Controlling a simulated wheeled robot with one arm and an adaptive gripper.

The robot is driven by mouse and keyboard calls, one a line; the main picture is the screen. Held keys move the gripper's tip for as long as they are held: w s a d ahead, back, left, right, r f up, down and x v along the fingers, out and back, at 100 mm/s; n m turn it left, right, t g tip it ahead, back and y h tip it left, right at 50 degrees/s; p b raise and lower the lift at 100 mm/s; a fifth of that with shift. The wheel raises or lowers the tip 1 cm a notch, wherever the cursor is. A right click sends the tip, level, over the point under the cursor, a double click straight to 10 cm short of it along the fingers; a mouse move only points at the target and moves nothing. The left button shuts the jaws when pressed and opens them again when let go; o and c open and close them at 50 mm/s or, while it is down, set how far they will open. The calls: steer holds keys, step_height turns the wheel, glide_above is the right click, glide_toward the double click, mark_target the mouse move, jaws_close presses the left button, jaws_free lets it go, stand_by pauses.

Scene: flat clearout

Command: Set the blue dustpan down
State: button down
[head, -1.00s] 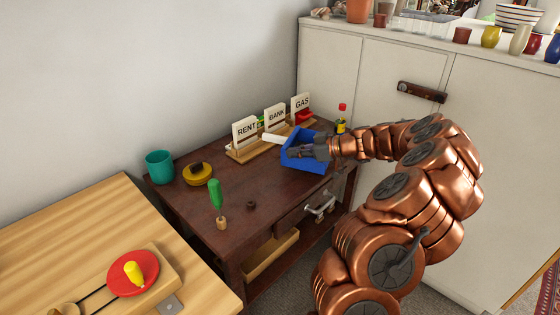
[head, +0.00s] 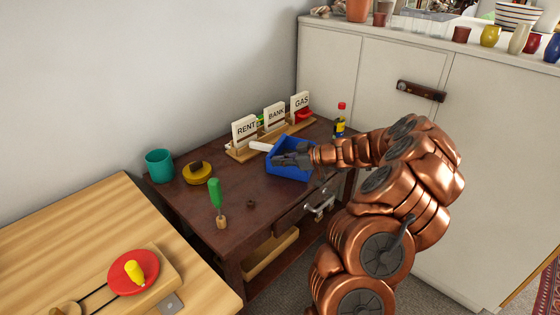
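The blue dustpan (head: 287,173) is at the right part of the dark wooden desk, with a pale handle (head: 261,146) pointing to the back left. My gripper (head: 278,160) reaches in from the right and lies over the pan. It appears shut on the dustpan, as the two move together; the exact contact of the fingertips is hidden. I cannot tell whether the pan's underside touches the desk (head: 180,208).
A wooden letter rack with RENT, BANK and GAS cards (head: 275,117) stands just behind. A bottle with a red cap (head: 340,122) is behind my arm. A yellow round object (head: 197,174), teal cup (head: 160,166) and green-handled tool (head: 216,195) stand left. The desk's middle is mostly clear.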

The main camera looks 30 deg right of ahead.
steer(key=shift+f, duration=0.1)
steer(key=c, duration=1.3)
jaws_free()
